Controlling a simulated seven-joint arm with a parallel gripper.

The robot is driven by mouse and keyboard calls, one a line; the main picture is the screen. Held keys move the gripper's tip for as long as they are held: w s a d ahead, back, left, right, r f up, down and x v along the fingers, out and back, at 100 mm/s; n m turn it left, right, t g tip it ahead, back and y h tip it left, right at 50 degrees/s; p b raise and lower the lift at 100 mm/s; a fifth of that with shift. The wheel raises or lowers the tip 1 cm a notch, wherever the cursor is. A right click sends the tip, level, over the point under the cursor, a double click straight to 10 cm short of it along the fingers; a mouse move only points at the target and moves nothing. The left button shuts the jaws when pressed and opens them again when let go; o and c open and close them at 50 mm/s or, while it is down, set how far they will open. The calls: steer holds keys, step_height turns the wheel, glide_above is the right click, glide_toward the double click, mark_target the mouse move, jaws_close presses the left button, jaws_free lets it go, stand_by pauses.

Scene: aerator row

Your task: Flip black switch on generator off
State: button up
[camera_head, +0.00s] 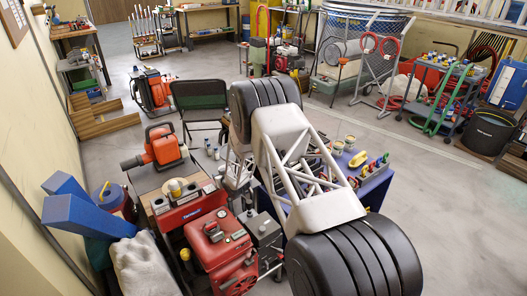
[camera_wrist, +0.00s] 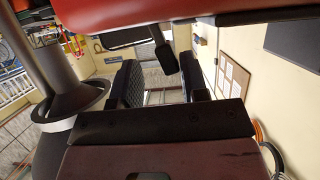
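The red machine (camera_head: 217,240) at the lower middle of the head view looks like the generator; a grey part (camera_head: 263,236) stands at its right. I cannot make out its black switch there. My gripper is not clearly visible in the head view. In the wrist view my gripper (camera_wrist: 161,82) has its two dark, textured fingers apart, with nothing between them. A red surface (camera_wrist: 160,12) hangs very close across the top of that view. A small black lever-like part (camera_wrist: 163,57) sticks out below it, beyond the fingers; I cannot tell whether it is the switch.
Blue blocks (camera_head: 88,215) and a pale sack (camera_head: 146,266) are at the left. A blue table (camera_head: 377,190) with small items is at the right. Open floor (camera_head: 440,215) lies farther right.

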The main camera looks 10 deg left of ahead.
steer(key=shift+w+d+f+m+g+y, duration=0.2)
steer(key=shift+w+d+m+g+y, duration=0.25)
steer(key=shift+m, duration=0.45)
steer(key=shift+w+d+f+m+g+y, duration=0.15)
steer(key=shift+w+d+m+g+y, duration=0.25)
steer(key=shift+m, duration=0.5)
steer(key=shift+d+r, duration=0.1)
steer(key=shift+d, duration=0.1)
steer(key=shift+v, duration=1.05)
steer(key=s+d+r+m+t+h, duration=0.1)
steer(key=s+d+r+m+h, duration=0.1)
steer(key=d+r, duration=1.6)
steer(key=shift+s+r+t+h, duration=0.35)
steer(key=shift+s+r+h, duration=0.3)
steer(key=shift+h, duration=0.6)
